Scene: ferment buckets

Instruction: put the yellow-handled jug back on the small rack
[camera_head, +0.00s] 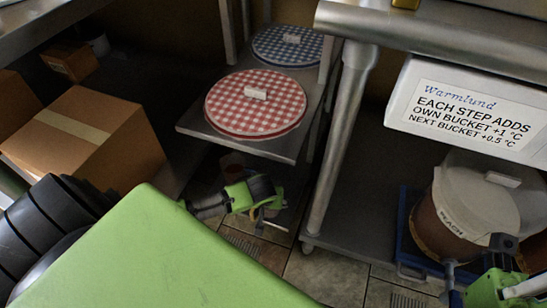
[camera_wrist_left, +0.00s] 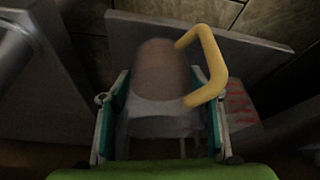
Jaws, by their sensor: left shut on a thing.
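The yellow-handled jug (camera_wrist_left: 158,72) is a dull brownish-grey cylinder in the left wrist view. Its yellow handle (camera_wrist_left: 212,68) sticks out to the right. My left gripper (camera_wrist_left: 160,105) has a finger on each side of the jug and is shut on it. In the head view my left gripper (camera_head: 262,198) is low, below the front of the small rack's shelf (camera_head: 285,148); a dim reddish shape beside it may be the jug. The rack carries a red-checked lid (camera_head: 240,118) and a blue-checked one (camera_head: 285,52). My right gripper (camera_head: 500,290) is at the lower right; its fingers are unclear.
A metal table leg (camera_head: 340,140) rises between rack and bucket. Cardboard boxes (camera_head: 95,135) are at the left. Tiled floor (camera_head: 325,275) is clear in the middle.

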